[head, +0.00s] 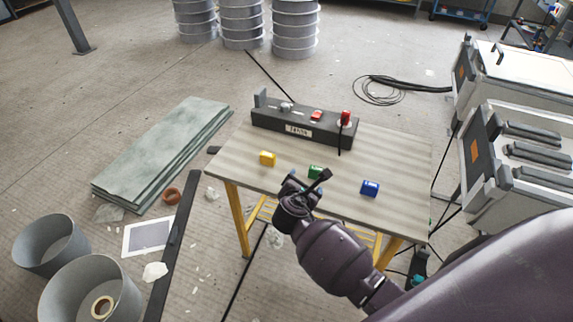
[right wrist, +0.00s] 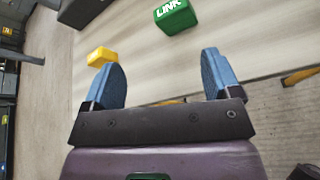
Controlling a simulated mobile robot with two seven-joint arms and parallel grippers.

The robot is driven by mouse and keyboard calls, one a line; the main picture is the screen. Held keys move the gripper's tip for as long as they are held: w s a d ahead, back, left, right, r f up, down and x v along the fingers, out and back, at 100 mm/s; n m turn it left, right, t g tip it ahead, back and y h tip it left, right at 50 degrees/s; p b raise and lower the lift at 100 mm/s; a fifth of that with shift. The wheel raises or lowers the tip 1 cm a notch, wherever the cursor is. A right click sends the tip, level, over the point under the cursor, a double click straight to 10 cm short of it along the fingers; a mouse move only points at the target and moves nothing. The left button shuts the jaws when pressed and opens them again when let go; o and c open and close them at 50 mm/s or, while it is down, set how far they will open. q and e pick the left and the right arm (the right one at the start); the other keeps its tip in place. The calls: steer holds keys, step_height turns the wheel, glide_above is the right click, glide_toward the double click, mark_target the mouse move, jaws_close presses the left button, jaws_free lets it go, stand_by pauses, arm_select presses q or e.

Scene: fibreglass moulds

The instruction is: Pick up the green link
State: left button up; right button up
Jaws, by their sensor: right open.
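The green link (head: 316,171) is a small block on the table (head: 395,215), near its front edge. It also shows at the top of the right wrist view (right wrist: 175,16), with white "LINK" lettering. My right gripper (head: 304,181) is just in front of it in the head view and partly overlaps it. In the right wrist view its two blue fingers (right wrist: 163,72) are spread wide with nothing between them. The green link lies beyond the fingertips, apart from them. My left gripper is not in view.
A yellow block (head: 267,158) lies left of the link and a blue block (head: 370,188) lies right. A dark fixture box (head: 275,122) with red parts stands along the table's back edge. Grey-white cabinets (head: 525,160) stand at the right. The tabletop between blocks and fixture is mostly clear.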

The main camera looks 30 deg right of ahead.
mark_target(317, 170)
steer(key=shift+d+n+h, duration=0.15)
steer(key=shift+n+h, duration=0.15)
steer(key=shift+n, duration=0.5)
steer(key=shift+s+d+n+h, duration=0.1)
steer(key=shift+d+n+h, duration=0.15)
steer(key=shift+n, duration=0.25)
steer(key=shift+s+d+r+n+g, duration=0.2)
steer(key=shift+s+n+g, duration=0.1)
steer(key=shift+s+n, duration=0.15)
steer(key=shift+w+d+f, duration=0.1)
steer(key=shift+w+f, duration=0.05)
steer(key=b+x, duration=0.1)
steer(key=x, duration=0.3)
steer(key=shift+f, duration=0.2)
steer(key=shift+x, duration=0.9)
steer(key=b+x, duration=0.2)
steer(key=x, duration=0.2)
steer(key=shift+w, duration=0.25)
steer(key=shift+w+d+r, duration=0.1)
steer(key=shift+w+d, duration=0.05)
steer(key=shift+w, duration=0.05)
steer(key=shift+r, duration=0.1)
steer(key=shift+c, duration=0.6)
steer(key=c, duration=0.9)
